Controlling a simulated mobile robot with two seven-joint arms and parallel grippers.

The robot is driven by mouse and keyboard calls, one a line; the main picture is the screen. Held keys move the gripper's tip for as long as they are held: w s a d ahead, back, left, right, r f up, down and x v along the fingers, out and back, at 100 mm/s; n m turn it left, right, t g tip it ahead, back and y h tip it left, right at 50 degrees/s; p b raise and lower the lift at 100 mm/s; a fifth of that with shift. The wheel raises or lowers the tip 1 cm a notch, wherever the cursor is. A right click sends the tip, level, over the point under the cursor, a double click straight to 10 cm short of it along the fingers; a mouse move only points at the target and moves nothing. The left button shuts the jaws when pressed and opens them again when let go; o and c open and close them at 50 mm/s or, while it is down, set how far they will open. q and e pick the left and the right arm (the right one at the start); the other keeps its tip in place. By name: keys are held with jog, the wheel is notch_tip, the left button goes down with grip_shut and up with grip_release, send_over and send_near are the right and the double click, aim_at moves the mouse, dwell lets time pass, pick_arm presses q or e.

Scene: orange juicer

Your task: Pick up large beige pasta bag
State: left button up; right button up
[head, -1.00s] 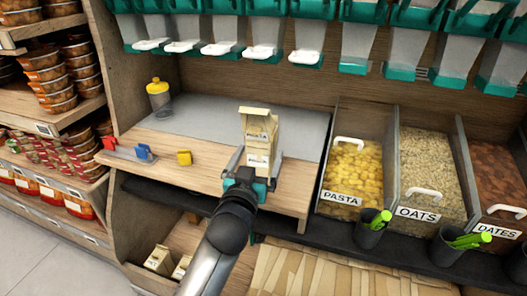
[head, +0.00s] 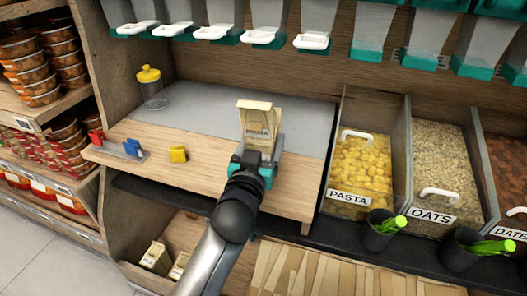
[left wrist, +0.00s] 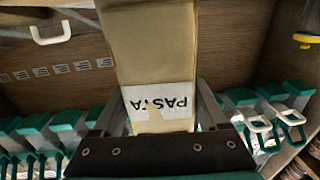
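The beige pasta bag (head: 258,116) stands upright on the wooden counter, on the near side of its grey panel. In the left wrist view the bag (left wrist: 155,45) fills the middle, its white PASTA label upside down. My left gripper (head: 260,150) reaches it from the front, low on the bag. In the left wrist view the fingers of my left gripper (left wrist: 158,100) lie along both sides of the bag, their tips against its edges, so it looks shut on it. The bag's lower part is hidden behind the gripper in the head view. My right gripper is out of view.
A yellow-lidded jar (head: 152,90), a yellow clip (head: 178,154) and a small holder (head: 118,148) stand left on the counter. Bins of pasta (head: 362,162), oats (head: 445,165) and dates are to the right. Dispensers hang above. Small beige bags (head: 156,258) sit on the shelf below.

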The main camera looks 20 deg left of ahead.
pick_arm(q)
jog(key=c, duration=1)
jog(key=shift+c, duration=0.6)
jog(key=shift+r, duration=0.2)
